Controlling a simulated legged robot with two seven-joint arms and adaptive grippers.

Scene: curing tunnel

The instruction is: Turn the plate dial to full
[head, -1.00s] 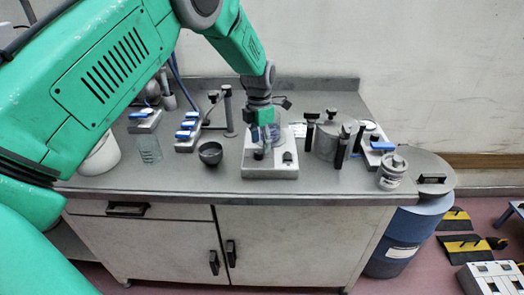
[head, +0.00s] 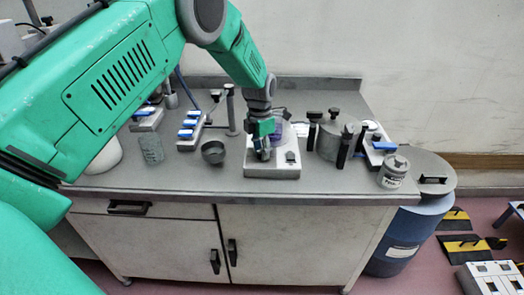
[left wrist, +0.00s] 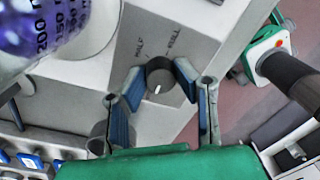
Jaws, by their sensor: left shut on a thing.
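The hot plate (head: 256,171) is a pale box on the bench, with a flask of purple liquid (head: 276,136) on top. The flask also shows close up in the left wrist view (left wrist: 45,25). The plate dial (left wrist: 160,76) is a dark round knob with a white pointer mark, which points toward the bottom of the wrist picture. In the head view the gripper hides the dial. My right gripper is not in view.
A second dark knob (head: 291,157) sits right of the gripper. The bench's front strip is clear.

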